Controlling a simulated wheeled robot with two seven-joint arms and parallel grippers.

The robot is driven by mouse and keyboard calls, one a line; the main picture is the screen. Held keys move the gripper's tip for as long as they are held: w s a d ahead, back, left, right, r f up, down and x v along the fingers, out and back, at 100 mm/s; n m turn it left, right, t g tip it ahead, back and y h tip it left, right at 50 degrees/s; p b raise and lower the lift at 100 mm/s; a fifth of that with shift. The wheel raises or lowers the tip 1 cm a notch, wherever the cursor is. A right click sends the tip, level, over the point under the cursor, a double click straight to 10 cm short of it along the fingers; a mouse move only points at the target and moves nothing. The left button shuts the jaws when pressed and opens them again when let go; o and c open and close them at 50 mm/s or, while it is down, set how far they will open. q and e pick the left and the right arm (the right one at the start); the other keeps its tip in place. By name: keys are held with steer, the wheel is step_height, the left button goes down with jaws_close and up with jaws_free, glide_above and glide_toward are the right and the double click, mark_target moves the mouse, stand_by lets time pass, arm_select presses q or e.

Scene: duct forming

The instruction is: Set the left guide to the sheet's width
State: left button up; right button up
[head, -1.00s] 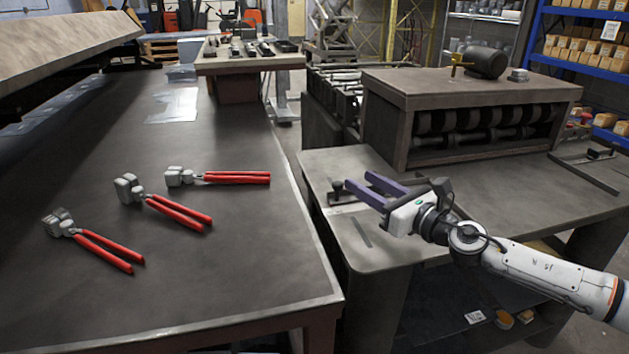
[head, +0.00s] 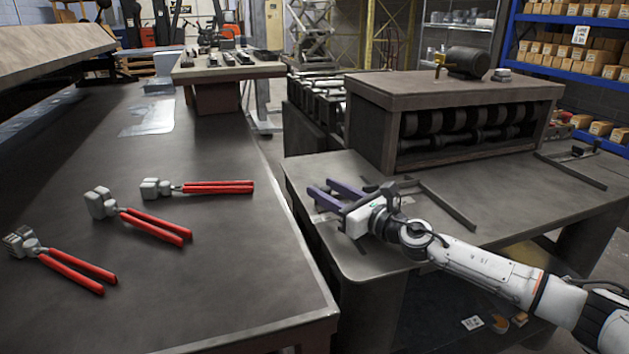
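The left guide (head: 448,206) is a dark flat bar on the right-hand bench, with a thin cross piece running left from its far end. My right gripper (head: 325,191) is low over the bench, left of the bar. Its two purple fingers are apart and point left, with no object visible between them. The gripper body hides part of the cross piece and the guide's knob, so I cannot tell whether they touch. A second guide (head: 572,169), with a dark knob, lies at the bench's right. A thin shiny sheet (head: 150,118) lies flat on the left table. My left gripper is out of view.
Several red-handled pliers (head: 152,228) lie on the left table (head: 200,285). A roller machine (head: 445,92) stands at the back of the right bench (head: 375,262). A gap separates table and bench. The bench's front left corner is clear.

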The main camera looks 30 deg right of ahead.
steer(key=shift+w+a, duration=0.2)
steer(key=shift+w, duration=0.95)
steer(key=shift+w+a, duration=0.15)
steer(key=shift+w, duration=1)
jaws_close()
